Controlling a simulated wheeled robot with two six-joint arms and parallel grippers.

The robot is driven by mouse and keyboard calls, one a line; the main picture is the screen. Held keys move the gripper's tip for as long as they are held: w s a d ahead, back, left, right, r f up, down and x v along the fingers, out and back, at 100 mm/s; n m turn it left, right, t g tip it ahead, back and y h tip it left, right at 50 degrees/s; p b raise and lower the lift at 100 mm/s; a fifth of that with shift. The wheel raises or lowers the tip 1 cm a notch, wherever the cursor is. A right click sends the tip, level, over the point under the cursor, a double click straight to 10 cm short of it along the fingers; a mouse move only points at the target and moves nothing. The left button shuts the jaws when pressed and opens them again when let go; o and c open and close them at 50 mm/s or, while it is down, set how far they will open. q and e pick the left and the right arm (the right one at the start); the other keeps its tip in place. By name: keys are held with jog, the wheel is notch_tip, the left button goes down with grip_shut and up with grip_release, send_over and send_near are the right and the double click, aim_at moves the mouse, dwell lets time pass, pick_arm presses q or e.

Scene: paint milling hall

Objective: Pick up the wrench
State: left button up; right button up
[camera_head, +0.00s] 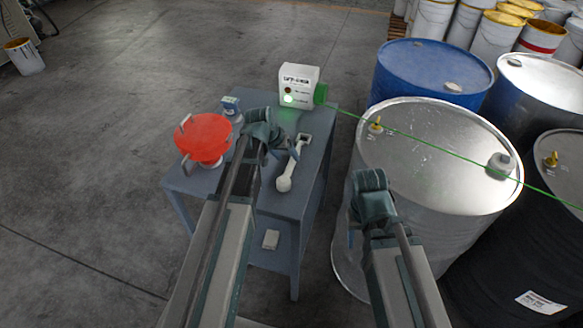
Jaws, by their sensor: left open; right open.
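The wrench (291,168) is a pale, off-white tool lying on the blue-grey table (265,195). It runs from a rounded end near the front to a squarish end at the back. My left gripper (280,145) is over the table, just left of the wrench's upper part. It is open and holds nothing; its fingers are small and partly hidden by its own wrist. I cannot tell whether it touches the wrench. My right gripper (369,198) is open and empty, right of the table in front of the silver drum; its fingers are mostly hidden.
A red disc (204,136) with grey prongs stands at the table's left. A white box with a green light (300,86) stands at the back, and a green beam runs from it rightward over the silver drum (430,150). A blue drum (425,70) stands behind.

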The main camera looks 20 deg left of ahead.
aim_at(291, 161)
pick_arm(q)
jog(key=b+x, duration=0.3)
jog(key=x, duration=0.1)
jog(key=shift+w+d+f+b, duration=0.1)
jog(key=shift+d+f+b, duration=0.1)
jog(key=shift+f+b, duration=0.15)
jog(key=shift+r, duration=0.1)
grip_shut()
